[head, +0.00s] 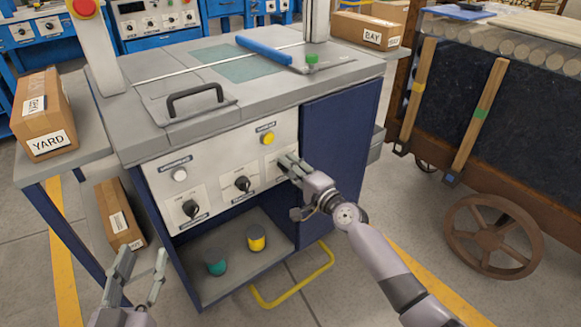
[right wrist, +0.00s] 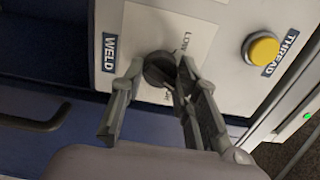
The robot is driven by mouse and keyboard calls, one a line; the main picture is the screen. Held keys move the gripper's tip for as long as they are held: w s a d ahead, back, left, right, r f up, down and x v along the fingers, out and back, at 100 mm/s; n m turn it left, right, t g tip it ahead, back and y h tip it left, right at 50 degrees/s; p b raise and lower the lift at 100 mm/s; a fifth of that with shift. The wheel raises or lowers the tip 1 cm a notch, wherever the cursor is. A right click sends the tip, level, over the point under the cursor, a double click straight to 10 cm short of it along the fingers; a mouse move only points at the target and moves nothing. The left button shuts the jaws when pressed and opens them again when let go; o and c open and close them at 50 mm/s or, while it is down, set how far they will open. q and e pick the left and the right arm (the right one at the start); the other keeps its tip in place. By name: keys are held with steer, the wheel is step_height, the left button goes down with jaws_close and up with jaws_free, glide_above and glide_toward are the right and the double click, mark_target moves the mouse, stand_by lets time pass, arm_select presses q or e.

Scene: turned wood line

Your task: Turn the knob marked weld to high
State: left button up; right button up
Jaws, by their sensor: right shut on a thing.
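The weld knob (right wrist: 158,68) is a dark round knob on a pale plate, beside a blue WELD label (right wrist: 109,52) in the right wrist view. A LOW mark shows beside it; the other marks and the pointer are mostly hidden by the fingers. My right gripper (head: 286,163) is at the right-hand knob of the white front panel (head: 222,165) and covers it in the head view. In the right wrist view its fingers (right wrist: 158,72) are closed around the knob. My left gripper (head: 141,262) is open and empty, low at the left.
Two other black knobs (head: 191,208) (head: 242,184) sit left on the panel. A yellow button (head: 267,138), labelled THREAD in the right wrist view (right wrist: 263,49), is above. An open shelf below holds a teal (head: 216,267) and a yellow-topped (head: 256,240) piece. A wooden cart (head: 500,130) stands right.

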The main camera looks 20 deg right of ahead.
arm_select(q)
step_height(320, 180, down, 8)
steer(key=s+a+g+y+p, duration=0.1)
steer(key=s+g, duration=0.1)
steer(key=g, duration=0.2)
steer(key=shift+a+g+y+p, duration=0.3)
steer(key=shift+a+g+p, duration=0.05)
steer(key=shift+g+p, duration=0.05)
arm_select(e)
steer(key=shift+f+m, duration=0.1)
steer(key=shift+m, duration=3.4)
arm_select(q)
steer(key=shift+s, duration=0.1)
arm_select(e)
steer(key=o, duration=1.2)
steer(key=shift+c, duration=0.2)
steer(key=v, duration=1.2)
